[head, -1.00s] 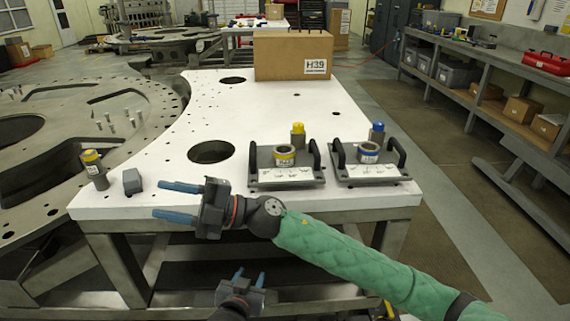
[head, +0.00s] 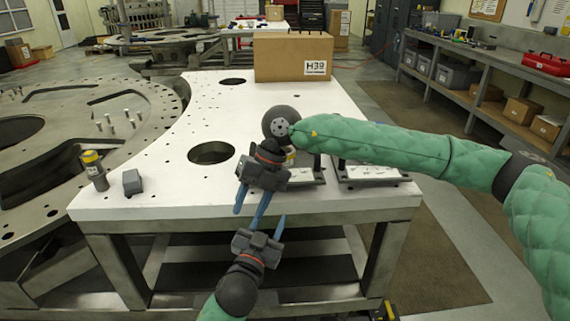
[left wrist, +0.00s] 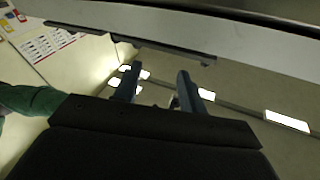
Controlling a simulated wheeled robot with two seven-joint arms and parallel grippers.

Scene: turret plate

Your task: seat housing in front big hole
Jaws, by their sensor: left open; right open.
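The white plate table (head: 150,190) has a front big hole (head: 211,152), which looks empty. The yellow-marked ring housing (head: 290,156) on the left tray (head: 308,178) is mostly hidden by my right arm. The blue-marked housing seen earlier is hidden behind that arm. My right gripper (head: 251,208) is open and empty over the front edge, right of the hole, fingers pointing down. My left gripper (head: 263,228) is open and empty in front of the table, below the right one. In the left wrist view, the left fingers (left wrist: 158,85) are apart with nothing between them.
A right tray (head: 370,175) sits beside the left one. A cardboard box (head: 290,57) stands at the back. The plate's middle is clear.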

